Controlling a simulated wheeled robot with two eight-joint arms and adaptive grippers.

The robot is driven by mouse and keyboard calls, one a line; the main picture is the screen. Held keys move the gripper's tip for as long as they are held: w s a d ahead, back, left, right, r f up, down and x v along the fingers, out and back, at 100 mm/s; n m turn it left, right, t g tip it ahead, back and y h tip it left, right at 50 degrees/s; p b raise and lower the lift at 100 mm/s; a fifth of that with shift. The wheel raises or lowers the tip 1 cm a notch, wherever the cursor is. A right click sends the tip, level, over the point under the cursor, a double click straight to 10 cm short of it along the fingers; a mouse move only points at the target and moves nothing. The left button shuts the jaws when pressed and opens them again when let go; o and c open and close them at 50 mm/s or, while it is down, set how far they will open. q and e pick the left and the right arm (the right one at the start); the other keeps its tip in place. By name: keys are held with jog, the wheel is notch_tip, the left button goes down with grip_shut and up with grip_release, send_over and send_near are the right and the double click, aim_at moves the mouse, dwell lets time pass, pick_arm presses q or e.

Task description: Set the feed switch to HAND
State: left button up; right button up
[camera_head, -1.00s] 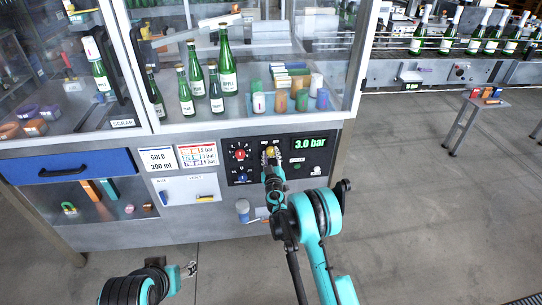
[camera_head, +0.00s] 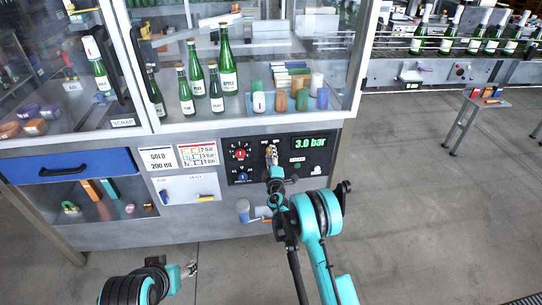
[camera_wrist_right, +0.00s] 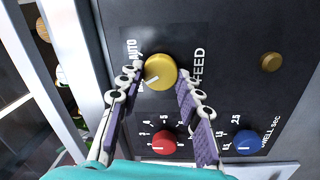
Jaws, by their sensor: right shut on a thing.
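The yellow feed switch (camera_wrist_right: 160,71) is a round knob on the dark panel, with FEED printed beside it. Its white mark points to the lower left in the right wrist view. AUTO is readable at its upper left; another label below that is partly hidden by a finger. My right gripper (camera_wrist_right: 161,78) has its fingers on either side of the knob and is shut on it. In the head view the right gripper (camera_head: 271,153) is at the panel and largely hides the knob. My left gripper (camera_head: 190,268) is low at the left, away from the panel, its fingers too small to judge.
A red knob (camera_wrist_right: 157,141) and a blue knob (camera_wrist_right: 248,141) sit close to the right fingers. A brass button (camera_wrist_right: 270,62) is on the same panel. The display (camera_head: 310,142) reads 3.0 bar.

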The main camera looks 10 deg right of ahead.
jog(key=shift+n, duration=0.6)
jog(key=o, duration=1.2)
jog(key=shift+f, duration=0.1)
jog(key=shift+c, duration=0.2)
jog(key=s, duration=0.7)
jog(key=shift+s+f, duration=0.25)
jog(key=shift+s, duration=0.05)
jog(key=shift+a, duration=0.1)
